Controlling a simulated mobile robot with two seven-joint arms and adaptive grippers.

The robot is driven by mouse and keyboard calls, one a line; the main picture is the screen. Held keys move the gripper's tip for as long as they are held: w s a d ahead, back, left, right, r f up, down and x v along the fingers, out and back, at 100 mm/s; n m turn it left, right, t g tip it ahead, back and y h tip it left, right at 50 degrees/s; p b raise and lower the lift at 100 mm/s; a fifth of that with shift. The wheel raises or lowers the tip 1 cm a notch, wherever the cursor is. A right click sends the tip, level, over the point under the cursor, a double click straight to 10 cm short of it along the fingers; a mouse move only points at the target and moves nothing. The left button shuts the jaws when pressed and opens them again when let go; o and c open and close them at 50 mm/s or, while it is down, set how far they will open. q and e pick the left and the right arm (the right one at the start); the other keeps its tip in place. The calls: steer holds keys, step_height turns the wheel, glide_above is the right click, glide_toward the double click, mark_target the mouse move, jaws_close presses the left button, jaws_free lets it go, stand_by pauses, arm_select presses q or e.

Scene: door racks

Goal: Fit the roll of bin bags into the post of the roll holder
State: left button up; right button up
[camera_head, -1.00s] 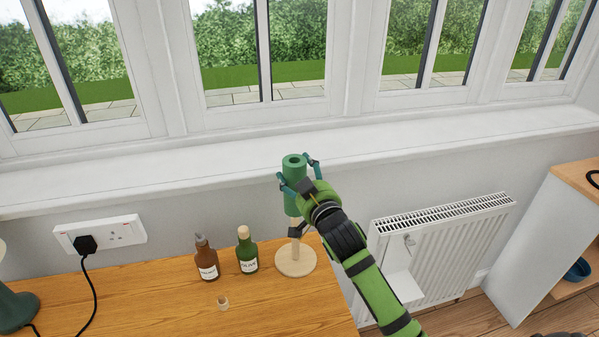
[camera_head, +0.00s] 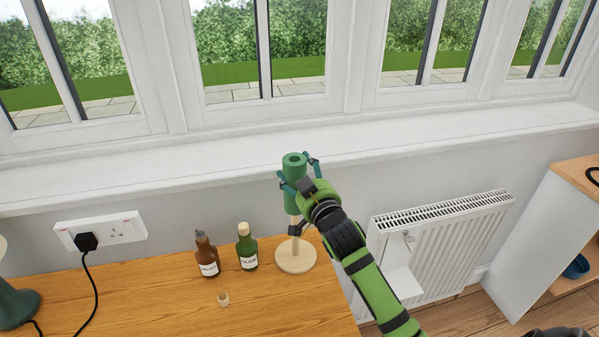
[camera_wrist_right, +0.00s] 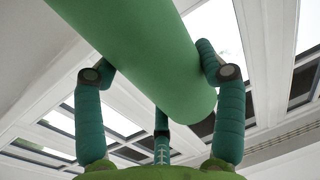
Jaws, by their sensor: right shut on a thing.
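The green roll of bin bags (camera_head: 294,170) stands about upright in the head view, with a dark hole in its top end. My right gripper (camera_head: 297,184) is shut on it, with one finger on each side. In the right wrist view the roll (camera_wrist_right: 160,55) lies between the fingers of the gripper (camera_wrist_right: 160,80). The wooden roll holder (camera_head: 295,259) stands on the table, its round base flat and its pale post below the roll. Whether the post's tip is inside the roll or behind it, I cannot tell. My left gripper is not in view.
A brown bottle (camera_head: 207,255) and a green bottle (camera_head: 247,248) stand left of the holder, with a small cork (camera_head: 223,299) in front. The wooden table (camera_head: 150,305) ends just right of the holder. The window sill (camera_head: 200,178) is behind; a radiator (camera_head: 440,245) is right.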

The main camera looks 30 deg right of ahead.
steer(key=shift+p, duration=0.5)
stand_by(0.9)
step_height(320, 180, down, 16)
steer(key=b, duration=1)
steer(key=shift+r, duration=0.15)
stand_by(4.8)
